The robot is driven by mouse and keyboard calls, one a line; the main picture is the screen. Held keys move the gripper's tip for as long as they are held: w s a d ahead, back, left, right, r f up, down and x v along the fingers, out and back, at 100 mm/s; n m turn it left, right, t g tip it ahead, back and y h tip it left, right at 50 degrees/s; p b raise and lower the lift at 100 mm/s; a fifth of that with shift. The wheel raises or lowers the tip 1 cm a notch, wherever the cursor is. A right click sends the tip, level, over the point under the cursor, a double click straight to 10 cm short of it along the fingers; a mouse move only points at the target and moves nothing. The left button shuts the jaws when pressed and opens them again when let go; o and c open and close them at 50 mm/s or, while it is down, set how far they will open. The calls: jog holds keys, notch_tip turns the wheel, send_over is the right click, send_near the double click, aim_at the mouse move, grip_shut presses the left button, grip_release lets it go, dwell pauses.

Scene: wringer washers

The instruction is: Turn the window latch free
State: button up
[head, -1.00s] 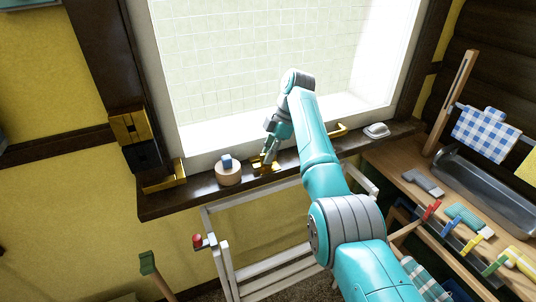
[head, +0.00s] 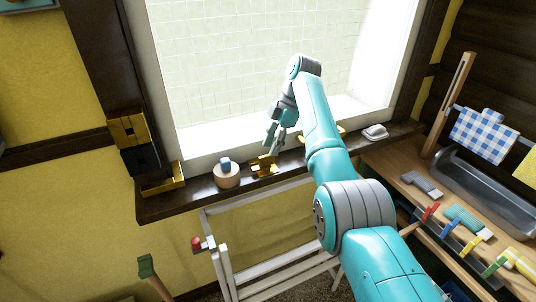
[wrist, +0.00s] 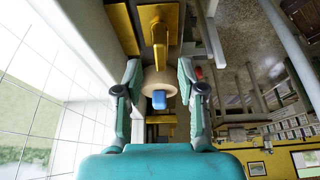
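A brass window latch (head: 263,166) sits on the dark window sill (head: 203,190), beside a round wooden piece (head: 227,177) with a blue block on top. In the wrist view the brass latch (wrist: 161,35) shows a raised lever over a flat plate, beyond my fingertips. My gripper (head: 274,144) is above the latch and slightly to its right, pointing down; it looks apart from the latch. In the wrist view my gripper (wrist: 159,70) is open and empty, and the wooden piece (wrist: 160,80) with its blue block shows between the fingers. The latch's exact angle is hard to tell.
A white rack (head: 222,265) stands below the sill. A wooden counter (head: 405,185) with a metal tray (head: 490,185) and coloured pegs is at right.

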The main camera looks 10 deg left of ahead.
jog(key=v, duration=0.7)
jog(key=shift+w, duration=0.1)
